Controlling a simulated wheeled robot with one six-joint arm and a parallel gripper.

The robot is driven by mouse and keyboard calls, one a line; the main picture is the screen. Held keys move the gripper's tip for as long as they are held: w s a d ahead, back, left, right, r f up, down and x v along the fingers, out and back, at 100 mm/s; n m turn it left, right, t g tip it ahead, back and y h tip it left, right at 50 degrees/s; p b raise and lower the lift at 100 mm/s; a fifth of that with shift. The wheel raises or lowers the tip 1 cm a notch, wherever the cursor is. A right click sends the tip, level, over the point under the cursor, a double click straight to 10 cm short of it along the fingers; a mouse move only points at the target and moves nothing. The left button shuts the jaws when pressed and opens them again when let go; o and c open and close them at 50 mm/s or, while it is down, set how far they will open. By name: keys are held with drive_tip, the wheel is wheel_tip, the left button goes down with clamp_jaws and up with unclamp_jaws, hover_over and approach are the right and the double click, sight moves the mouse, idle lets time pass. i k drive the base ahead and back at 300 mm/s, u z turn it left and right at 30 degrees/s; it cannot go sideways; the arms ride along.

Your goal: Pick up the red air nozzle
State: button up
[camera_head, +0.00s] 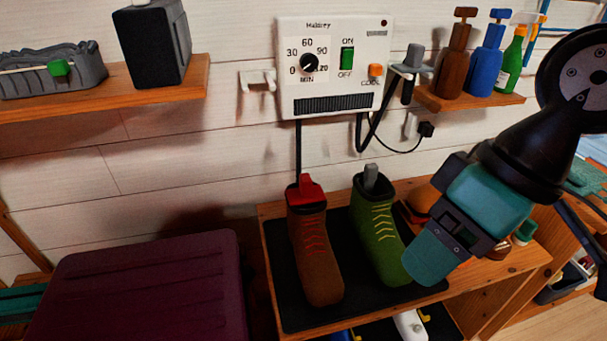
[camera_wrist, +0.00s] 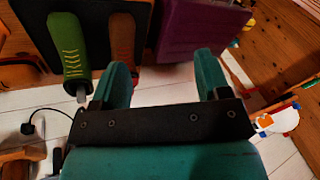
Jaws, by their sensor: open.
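The red air nozzle (camera_head: 311,188) sits in the top opening of the brown boot (camera_head: 315,250), on the black mat (camera_head: 290,300) of the wooden bench. In the wrist view the brown boot (camera_wrist: 122,35) shows beyond my left finger, which largely hides the nozzle end. My gripper (camera_head: 428,262) is at the right in the head view, in front of the green boot's right side and apart from the nozzle. In the wrist view its two teal fingers (camera_wrist: 163,60) are spread with nothing between them.
The green boot (camera_head: 380,230) stands right of the brown one with a grey nozzle (camera_head: 371,178) in its top. The white dryer unit (camera_head: 333,65) hangs above, with black hoses running down. A purple case (camera_head: 145,285) stands left. Shelves hold a black speaker (camera_head: 155,45) and bottles (camera_head: 487,60).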

sight(307, 193)
drive_tip(key=u, duration=0.55)
drive_tip(key=k, duration=0.65)
drive_tip(key=u, duration=0.7)
drive_tip(key=i, duration=1.15)
drive_tip(key=z, duration=0.85)
